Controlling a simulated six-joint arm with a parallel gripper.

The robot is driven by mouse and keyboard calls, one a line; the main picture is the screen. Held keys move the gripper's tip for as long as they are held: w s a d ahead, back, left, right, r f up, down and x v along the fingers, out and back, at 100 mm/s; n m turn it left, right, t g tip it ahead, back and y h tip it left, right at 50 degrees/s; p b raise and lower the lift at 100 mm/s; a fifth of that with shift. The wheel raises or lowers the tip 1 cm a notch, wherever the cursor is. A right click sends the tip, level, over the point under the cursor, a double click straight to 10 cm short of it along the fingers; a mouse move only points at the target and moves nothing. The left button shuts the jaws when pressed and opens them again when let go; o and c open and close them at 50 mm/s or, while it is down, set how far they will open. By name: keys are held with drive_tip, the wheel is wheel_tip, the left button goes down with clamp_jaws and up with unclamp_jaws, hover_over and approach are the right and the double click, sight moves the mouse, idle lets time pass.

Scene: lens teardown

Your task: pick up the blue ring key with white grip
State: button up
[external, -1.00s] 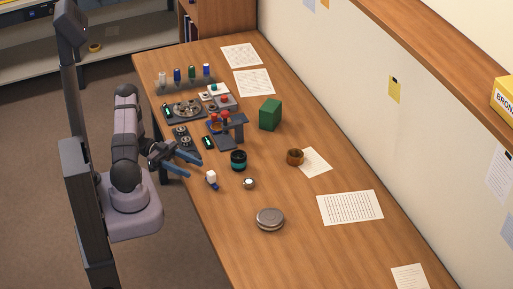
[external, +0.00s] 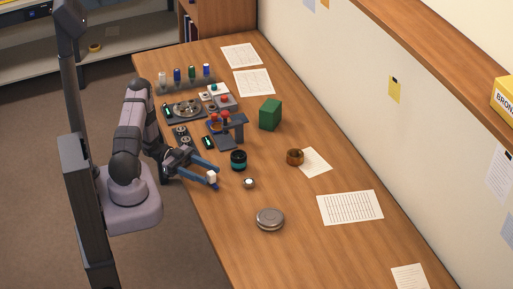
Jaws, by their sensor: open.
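The ring key's white grip (external: 211,177) shows near the left edge of the wooden table, in the external view. Its blue ring part is hard to tell apart from my blue fingers. My gripper (external: 213,176) is open, with its two blue fingertips reaching to either side of the white grip. I cannot tell whether the fingers touch it.
A dark jar with a teal band (external: 238,160) and a small pale round part (external: 249,183) stand close to the right. A grey round tin (external: 270,219) lies nearer the front. A dark stand (external: 231,130) and trays are behind. The table's front is mostly clear.

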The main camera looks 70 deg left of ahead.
drive_tip(key=shift+c, duration=0.5)
clamp_jaws()
drive_tip(key=shift+r, duration=0.2)
wheel_tip(320, 180, up, 10)
drive_tip(key=shift+f+b, duration=0.2)
drive_tip(key=shift+b, duration=0.1)
